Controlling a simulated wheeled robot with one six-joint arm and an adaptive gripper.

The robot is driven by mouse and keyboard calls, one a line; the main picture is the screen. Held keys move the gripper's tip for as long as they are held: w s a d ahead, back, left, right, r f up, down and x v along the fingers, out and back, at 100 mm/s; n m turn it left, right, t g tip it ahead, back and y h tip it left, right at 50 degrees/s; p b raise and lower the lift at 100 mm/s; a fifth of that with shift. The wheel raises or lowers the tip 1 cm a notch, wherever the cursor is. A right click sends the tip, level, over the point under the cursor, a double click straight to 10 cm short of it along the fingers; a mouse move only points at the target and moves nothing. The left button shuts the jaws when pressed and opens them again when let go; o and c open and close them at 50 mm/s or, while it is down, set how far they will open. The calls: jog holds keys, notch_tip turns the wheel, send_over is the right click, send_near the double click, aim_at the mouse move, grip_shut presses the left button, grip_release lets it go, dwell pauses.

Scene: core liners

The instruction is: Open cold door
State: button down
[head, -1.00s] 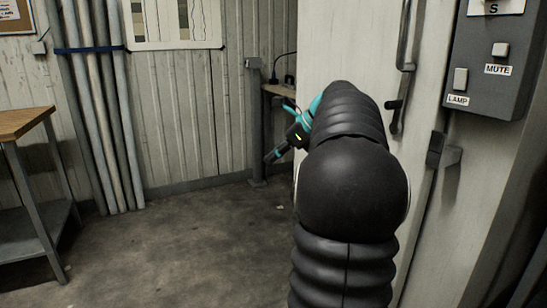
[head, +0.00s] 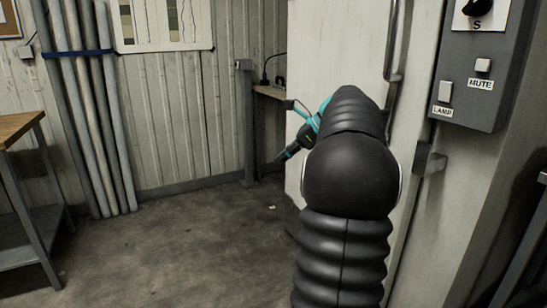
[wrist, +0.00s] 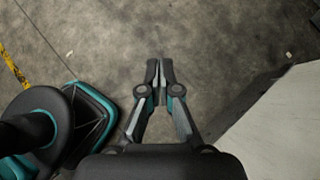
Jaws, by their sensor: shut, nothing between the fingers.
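The cold door (head: 340,45) is a tall pale panel right of centre in the head view. Its long vertical metal handle (head: 392,50) shows near its right side; the handle's lower end is hidden behind my arm. I cannot tell for certain whether the door stands ajar. In the wrist view a pale panel (wrist: 275,130), likely the door, fills the lower right. My gripper (wrist: 160,76) is shut and empty over bare floor, left of that panel and apart from it. In the head view my gripper (head: 283,157) points left, away from the handle, partly hidden by my arm.
A grey control box (head: 478,65) and a dark latch bracket (head: 428,160) are right of the door. A wooden-topped bench (head: 18,128) stands at left, with pipes (head: 90,130) along the wall. A small table (head: 270,92) is behind. The middle floor is clear.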

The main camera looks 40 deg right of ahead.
jog(key=s+d+r+p, duration=0.1)
jog(key=d+r, duration=0.3)
jog(key=d, duration=0.1)
jog(key=shift+r+p, duration=0.3)
jog(key=shift+r, duration=0.1)
jog(key=c, duration=1.2)
grip_release()
jog(key=shift+s+d+r, duration=0.1)
jog(key=shift+d+r, duration=0.05)
jog(key=shift+c, duration=0.2)
jog(key=o, duration=0.3)
jog(key=w+a+r+n+t+b, duration=0.2)
jog(key=w+a+r+t+b, duration=0.1)
jog(key=w+a+r, duration=0.65)
jog(key=w+d+r+m+t+h+b, duration=0.2)
jog(key=r+m+t+h, duration=0.5)
jog(key=r, duration=1.1)
jog(key=s+d+r+m+g+h, duration=0.3)
jog(key=s+d+r+m+h, duration=0.3)
jog(key=s+d+m+h, duration=0.65)
jog(key=m+g+h+p, duration=0.35)
jog(key=m+g, duration=0.45)
jog(key=g, duration=0.7)
send_near(390, 35)
jog(key=d, duration=1.1)
jog(key=shift+s+d+f+b, duration=0.15)
jog(key=shift+s+d+b, duration=0.05)
jog(key=shift+b, duration=0.15)
